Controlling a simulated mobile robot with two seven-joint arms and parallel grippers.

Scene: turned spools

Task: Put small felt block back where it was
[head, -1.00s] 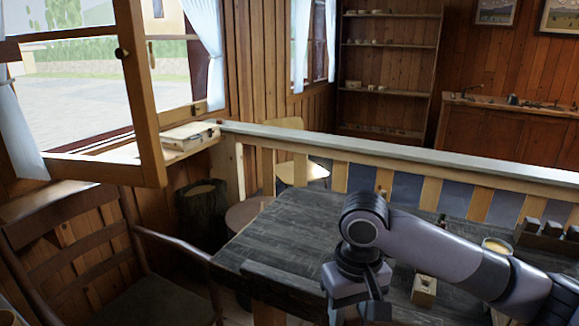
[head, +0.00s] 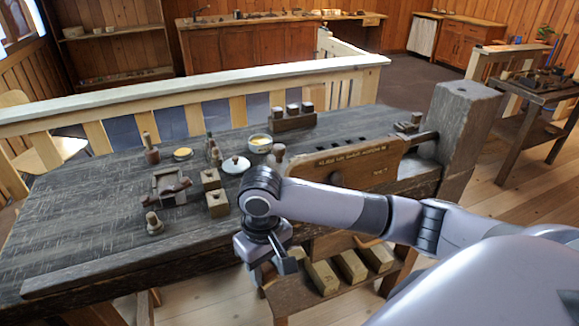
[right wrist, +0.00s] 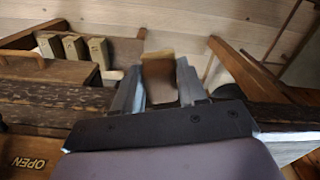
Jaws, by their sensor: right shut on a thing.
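My right gripper (head: 268,277) is at the front edge of the dark workbench (head: 75,215), pointing down, beside the low shelf. In the right wrist view, its two fingers (right wrist: 160,88) are shut on a small brown block with a paler end, which I take to be the small felt block (right wrist: 158,72). The block is hidden by the gripper in the head view. My left gripper is not in view.
Two small drilled blocks, a white lidded dish (head: 236,165), a yellow-filled bowl (head: 260,143) and a three-block rack (head: 292,121) stand on the bench. Pale blocks (head: 322,278) lie on the shelf below. A lettered wooden board (head: 360,165) stands at right. The bench's left part is clear.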

